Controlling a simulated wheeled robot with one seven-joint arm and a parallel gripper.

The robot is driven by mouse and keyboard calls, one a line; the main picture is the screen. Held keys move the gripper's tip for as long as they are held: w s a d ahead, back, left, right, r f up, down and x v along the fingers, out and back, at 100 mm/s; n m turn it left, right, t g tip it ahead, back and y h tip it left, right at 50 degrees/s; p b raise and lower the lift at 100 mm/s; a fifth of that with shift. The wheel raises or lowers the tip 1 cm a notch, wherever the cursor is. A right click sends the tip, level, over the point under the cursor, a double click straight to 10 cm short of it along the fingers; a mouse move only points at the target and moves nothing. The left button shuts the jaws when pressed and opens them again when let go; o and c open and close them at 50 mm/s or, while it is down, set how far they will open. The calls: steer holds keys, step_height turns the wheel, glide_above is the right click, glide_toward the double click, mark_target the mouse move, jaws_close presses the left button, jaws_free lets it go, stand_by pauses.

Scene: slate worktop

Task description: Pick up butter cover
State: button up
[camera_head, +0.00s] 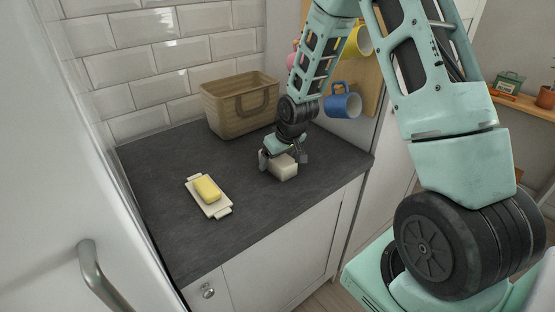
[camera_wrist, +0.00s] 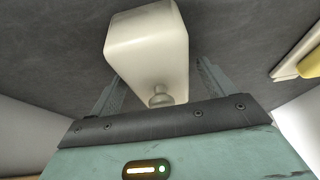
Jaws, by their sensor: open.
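The butter cover (camera_head: 284,168) is a cream-white block-shaped lid on the dark worktop, near its right part. In the wrist view the cover (camera_wrist: 147,45) has a small round knob on the side facing my gripper. My gripper (camera_head: 285,157) is at the cover; in the wrist view its two fingers (camera_wrist: 157,82) are apart, one on each side of the knob end. I cannot tell whether they touch it. The yellow butter (camera_head: 207,188) lies on a white dish (camera_head: 219,210) to the left, uncovered. Part of the dish (camera_wrist: 285,70) shows at the wrist view's right edge.
A woven basket (camera_head: 216,108) stands at the back against the tiled wall. A blue mug (camera_head: 343,103) and a yellow mug (camera_head: 358,43) hang on a wooden board to the right. The slate worktop (camera_head: 165,155) is clear between the dish and the cover.

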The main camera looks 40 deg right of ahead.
steer(key=c, duration=1.1)
steer(key=shift+c, duration=0.2)
steer(key=shift+r, duration=0.15)
step_height(320, 180, up, 10)
steer(key=shift+f+b, duration=0.1)
steer(key=shift+b, duration=0.25)
